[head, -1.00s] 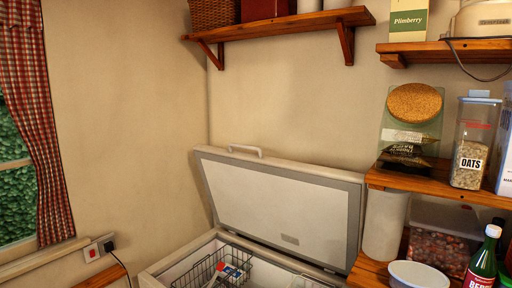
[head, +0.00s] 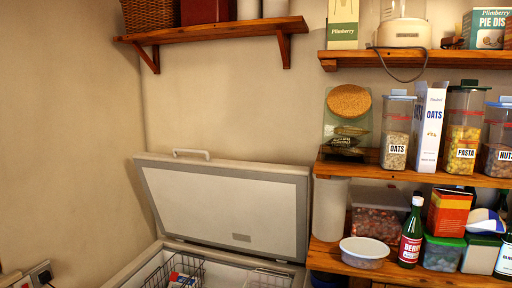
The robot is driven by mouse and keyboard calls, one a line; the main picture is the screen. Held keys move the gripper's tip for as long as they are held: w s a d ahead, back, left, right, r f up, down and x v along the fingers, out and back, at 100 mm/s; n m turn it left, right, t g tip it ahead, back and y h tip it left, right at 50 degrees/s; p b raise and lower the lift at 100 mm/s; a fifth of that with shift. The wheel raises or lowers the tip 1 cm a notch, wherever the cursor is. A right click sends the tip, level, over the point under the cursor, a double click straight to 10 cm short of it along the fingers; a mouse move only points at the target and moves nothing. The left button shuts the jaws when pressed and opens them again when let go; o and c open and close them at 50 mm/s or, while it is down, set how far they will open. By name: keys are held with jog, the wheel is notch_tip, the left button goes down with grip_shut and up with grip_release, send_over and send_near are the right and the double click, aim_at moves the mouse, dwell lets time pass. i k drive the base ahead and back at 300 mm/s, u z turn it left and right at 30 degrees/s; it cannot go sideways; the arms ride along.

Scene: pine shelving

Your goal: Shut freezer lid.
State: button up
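The chest freezer's lid (head: 225,210) stands raised, leaning back near the wall in the corner, with its pale inner panel facing me. A handle (head: 191,154) sits on its top edge. Below it, the freezer body (head: 135,268) is open at the bottom of the head view, cut off by the frame edge. A wire basket (head: 160,277) with a red, white and blue packet (head: 183,279) shows inside. My gripper is not in view.
Pine shelves (head: 345,258) stand close to the lid's right side, holding a white tub (head: 364,252), a green bottle (head: 411,233) and several containers. A wall shelf (head: 218,32) hangs above the lid.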

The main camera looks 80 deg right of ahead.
aim_at(260, 209)
jog(key=z, duration=0.25)
jog(key=i, duration=0.95)
jog(key=z, duration=0.1)
